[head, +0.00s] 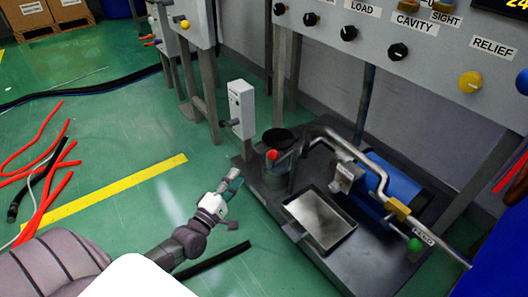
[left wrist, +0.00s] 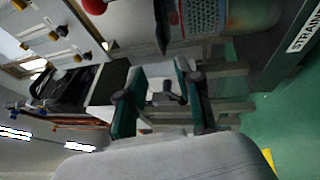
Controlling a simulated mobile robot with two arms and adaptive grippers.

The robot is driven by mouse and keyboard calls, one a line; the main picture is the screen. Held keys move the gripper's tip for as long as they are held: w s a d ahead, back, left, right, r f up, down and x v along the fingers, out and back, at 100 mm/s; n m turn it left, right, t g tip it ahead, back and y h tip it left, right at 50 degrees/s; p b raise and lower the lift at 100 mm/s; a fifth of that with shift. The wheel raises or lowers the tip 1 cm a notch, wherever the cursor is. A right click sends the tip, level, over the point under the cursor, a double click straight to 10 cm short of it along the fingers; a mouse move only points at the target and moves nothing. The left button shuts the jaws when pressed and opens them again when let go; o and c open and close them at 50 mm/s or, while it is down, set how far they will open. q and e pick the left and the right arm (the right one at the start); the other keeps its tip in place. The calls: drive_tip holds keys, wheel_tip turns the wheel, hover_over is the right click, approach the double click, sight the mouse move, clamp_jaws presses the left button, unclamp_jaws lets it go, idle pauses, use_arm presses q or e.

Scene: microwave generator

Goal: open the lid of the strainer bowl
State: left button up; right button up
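The strainer bowl (head: 275,174) is a short grey cylinder on the dark skid, near its back left corner. A dark round disc (head: 279,137), which looks like its lid, shows at its top; I cannot tell how far it is open. A red ball knob (head: 272,155) sits at the bowl's front. In the left wrist view the bowl's perforated mesh (left wrist: 199,17) shows at the top. My left gripper (head: 234,184) is in front of and left of the bowl, apart from it. Its fingers (left wrist: 162,98) are spread, with nothing between them. My right gripper is not in view.
A metal tray (head: 320,219), bent pipe (head: 345,147) and blue cylinder (head: 388,190) are to the right. Red hoses (head: 48,190) lie on the floor at left.

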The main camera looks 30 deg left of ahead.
sight(256, 149)
use_arm(q)
drive_tip(key=w+b, duration=0.1)
drive_tip(key=w, duration=0.3)
drive_tip(key=w+r+b, duration=0.1)
drive_tip(key=w+b, duration=0.1)
drive_tip(key=w, duration=0.2)
drive_tip(key=w+r+b, duration=0.1)
drive_tip(key=w+b, duration=0.1)
drive_tip(key=w, duration=0.2)
drive_tip(key=shift+w+a+r, duration=0.1)
drive_tip(key=shift+w, duration=0.05)
clamp_jaws()
drive_tip(key=shift+r, duration=0.1)
